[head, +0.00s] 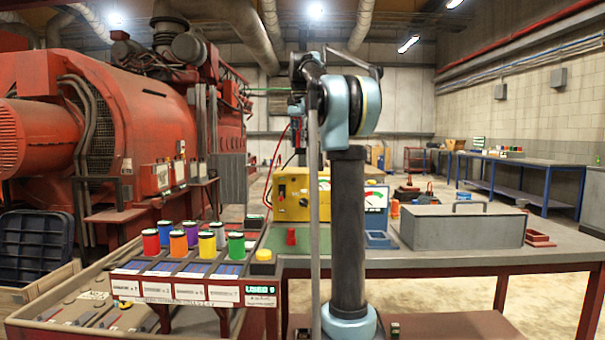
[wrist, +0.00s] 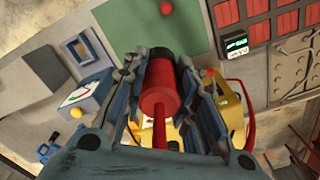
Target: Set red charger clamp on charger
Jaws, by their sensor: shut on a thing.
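The red charger clamp (wrist: 160,93) is a red cylinder with a black end and a red stem or cable. In the wrist view it sits between the fingers of my gripper (wrist: 163,75), which is shut on it. In the head view my gripper (head: 298,134) is largely hidden behind my arm, above the charger. The yellow charger (head: 290,196) stands on the bench, partly behind my arm. Part of it shows in the wrist view (wrist: 236,112) beyond the right finger. The gap between clamp and charger cannot be judged.
A green mat (head: 287,240) lies before the charger. A blue meter (head: 377,207) and a grey metal box (head: 462,226) stand to its right. Coloured cylinders, one a red can (head: 151,243), stand in a rack at left. The big red engine (head: 150,120) fills the back left.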

